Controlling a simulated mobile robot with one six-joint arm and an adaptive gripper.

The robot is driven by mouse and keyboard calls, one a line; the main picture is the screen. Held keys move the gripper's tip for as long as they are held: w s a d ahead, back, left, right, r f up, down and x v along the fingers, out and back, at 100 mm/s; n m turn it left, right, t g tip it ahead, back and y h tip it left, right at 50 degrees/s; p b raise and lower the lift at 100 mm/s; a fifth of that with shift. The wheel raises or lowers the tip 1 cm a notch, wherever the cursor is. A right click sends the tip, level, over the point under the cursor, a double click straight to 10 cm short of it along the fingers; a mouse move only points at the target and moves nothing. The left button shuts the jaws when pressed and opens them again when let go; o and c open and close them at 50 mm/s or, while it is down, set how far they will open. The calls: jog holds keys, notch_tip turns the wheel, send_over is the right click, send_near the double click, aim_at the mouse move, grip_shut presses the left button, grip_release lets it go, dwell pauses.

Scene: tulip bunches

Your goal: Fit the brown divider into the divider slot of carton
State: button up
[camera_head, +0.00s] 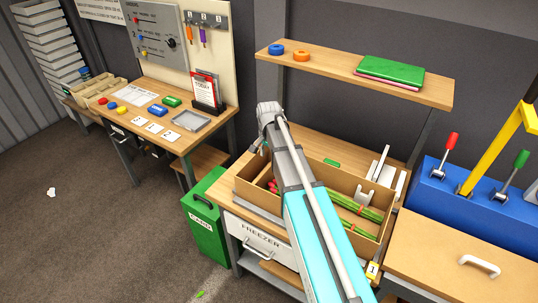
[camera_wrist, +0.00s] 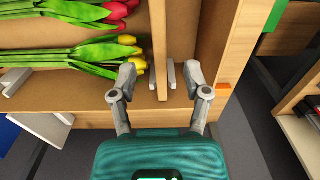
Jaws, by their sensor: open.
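The brown divider (camera_wrist: 158,40) stands on edge inside the carton (camera_wrist: 218,45) in the wrist view. Its near end lies between pale slot guides (camera_wrist: 172,76) by the carton's near wall. I cannot tell how deep it sits. My gripper (camera_wrist: 161,73) is open, with one finger on each side of the divider's near end and a gap on both sides. Red and yellow tulips (camera_wrist: 90,50) lie left of the divider. In the head view my arm covers the middle of the carton (camera_head: 256,201) and hides most of the divider.
The carton stands on a wooden bench with a freezer drawer (camera_head: 265,240). A shelf (camera_head: 340,73) with tape rolls and books is above it. White pieces (camera_head: 378,168) stand by its back right. A blue lever unit (camera_head: 450,195) is to the right, a green bin (camera_head: 203,220) to the left.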

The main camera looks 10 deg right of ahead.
jog(key=shift+r+p, duration=2.3)
jog(key=shift+r, duration=0.3)
jog(key=s+f+n+b, duration=0.2)
jog(key=s+n, duration=0.2)
jog(key=s, duration=0.6)
jog(key=s+a+f+n+b, duration=0.1)
jog(key=s+f+n+b, duration=0.2)
jog(key=s, duration=0.7)
jog(key=shift+s+a+f+n, duration=0.2)
jog(key=shift+s+n, duration=0.05)
jog(key=shift+n, duration=0.75)
jog(key=shift+c, duration=0.3)
